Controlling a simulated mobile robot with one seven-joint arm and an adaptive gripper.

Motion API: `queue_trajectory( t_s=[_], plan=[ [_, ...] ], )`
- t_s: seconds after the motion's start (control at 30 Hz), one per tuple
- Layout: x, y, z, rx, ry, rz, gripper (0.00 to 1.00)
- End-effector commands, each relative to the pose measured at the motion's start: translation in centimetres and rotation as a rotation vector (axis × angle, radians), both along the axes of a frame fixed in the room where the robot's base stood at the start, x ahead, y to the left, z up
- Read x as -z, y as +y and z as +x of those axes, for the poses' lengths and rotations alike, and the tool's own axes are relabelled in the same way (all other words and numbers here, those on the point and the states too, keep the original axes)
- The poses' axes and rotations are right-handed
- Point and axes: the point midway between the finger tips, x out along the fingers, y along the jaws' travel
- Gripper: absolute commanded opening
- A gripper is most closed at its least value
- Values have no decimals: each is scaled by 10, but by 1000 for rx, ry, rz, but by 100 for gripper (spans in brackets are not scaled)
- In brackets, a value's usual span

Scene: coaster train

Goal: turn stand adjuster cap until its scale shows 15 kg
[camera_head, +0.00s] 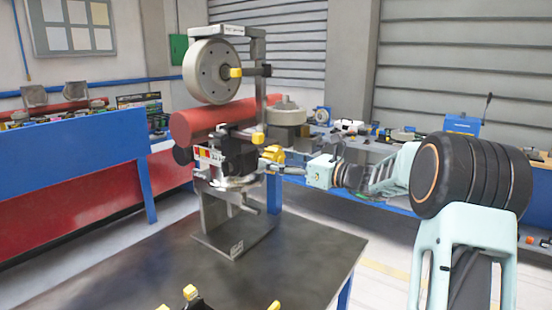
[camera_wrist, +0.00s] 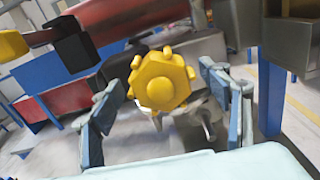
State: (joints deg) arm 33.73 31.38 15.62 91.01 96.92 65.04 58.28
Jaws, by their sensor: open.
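The stand (camera_head: 212,222) stands on the dark table and carries a large grey wheel (camera_head: 205,72) near its top. The yellow adjuster cap (camera_head: 271,156) sits on the stand's right side. In the wrist view the cap (camera_wrist: 162,81) is a lobed yellow knob with a round centre, seen face on. My gripper (camera_head: 285,165) reaches in from the right, close to the cap. In the wrist view my gripper (camera_wrist: 166,100) is open, with one finger on each side of the cap and gaps between. The scale reading cannot be made out.
A red cylinder (camera_head: 225,118) runs behind the stand. Smaller yellow knobs (camera_head: 236,73) are on the stand's upper parts. The dark table (camera_head: 130,262) has free room at left, with yellow-tipped parts (camera_head: 190,292) at its front edge. Blue benches (camera_head: 75,155) stand behind.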

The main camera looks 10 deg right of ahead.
Motion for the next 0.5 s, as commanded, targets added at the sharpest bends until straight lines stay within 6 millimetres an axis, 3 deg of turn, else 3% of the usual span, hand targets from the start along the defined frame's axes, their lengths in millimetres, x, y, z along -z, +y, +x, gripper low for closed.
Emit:
queue_trajectory(
  t_s=[0.37, 0.5],
  plan=[
    [0, 6, 6, 1, 0, 0, 70],
    [0, 5, 6, 1, 0, 0, 57]
  ],
)
